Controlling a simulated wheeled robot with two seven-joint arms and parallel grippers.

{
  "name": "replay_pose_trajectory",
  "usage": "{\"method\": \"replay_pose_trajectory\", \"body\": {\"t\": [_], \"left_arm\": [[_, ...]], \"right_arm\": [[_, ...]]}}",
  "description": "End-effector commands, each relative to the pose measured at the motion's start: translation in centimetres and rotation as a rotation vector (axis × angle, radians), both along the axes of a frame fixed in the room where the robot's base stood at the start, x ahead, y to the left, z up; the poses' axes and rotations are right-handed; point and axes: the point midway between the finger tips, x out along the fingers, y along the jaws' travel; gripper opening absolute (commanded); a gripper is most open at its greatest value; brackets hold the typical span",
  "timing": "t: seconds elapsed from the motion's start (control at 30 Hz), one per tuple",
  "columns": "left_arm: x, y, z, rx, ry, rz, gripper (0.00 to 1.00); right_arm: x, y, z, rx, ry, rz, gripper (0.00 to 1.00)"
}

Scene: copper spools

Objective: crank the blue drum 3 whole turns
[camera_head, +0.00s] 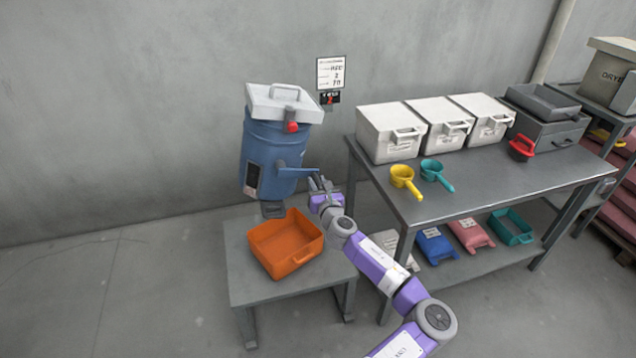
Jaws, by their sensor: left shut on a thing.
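The blue drum (262,150) stands against the back wall, with a light grey lid (284,103) and a red knob (292,127) at its front. A blue crank arm (296,170) sticks out to the right from its front. My left gripper (319,184) is at the crank's outer end, shut on the crank handle, which the fingers mostly hide. A dark spout (272,209) shows under the drum. An orange tray (286,246) sits on a low grey table below it. My right gripper is not in view.
A grey bench (470,187) stands to the right with three white lidded bins (445,130), a yellow scoop (403,178), a teal scoop (434,172) and a red-handled item (521,147). Bags lie on its lower shelf. A wall notice (331,72) hangs right of the drum.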

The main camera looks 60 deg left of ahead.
Motion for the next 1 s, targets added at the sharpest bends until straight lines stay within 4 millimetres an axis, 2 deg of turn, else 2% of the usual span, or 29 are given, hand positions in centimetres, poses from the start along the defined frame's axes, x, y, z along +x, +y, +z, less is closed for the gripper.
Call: {"method": "replay_pose_trajectory", "body": {"t": [0.1,0.6,0.63,0.77,0.8,1.0], "left_arm": [[-0.29,0.06,-0.63,0.000,0.029,0.005,0.00],[-0.36,0.06,-0.81,0.001,0.044,0.005,0.00],[-0.36,0.06,-0.81,0.001,0.043,0.005,0.31],[-0.32,0.05,-0.76,0.002,0.043,0.004,0.51],[-0.30,0.05,-0.72,0.003,0.043,0.004,0.54],[-0.20,0.03,-0.60,0.005,0.042,0.001,0.54]], "right_arm": [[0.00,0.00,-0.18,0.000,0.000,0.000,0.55],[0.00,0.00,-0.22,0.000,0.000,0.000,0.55],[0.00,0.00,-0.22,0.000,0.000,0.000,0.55],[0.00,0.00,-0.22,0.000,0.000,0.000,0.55],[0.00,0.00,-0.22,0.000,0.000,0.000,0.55],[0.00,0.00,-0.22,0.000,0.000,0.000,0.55]]}}
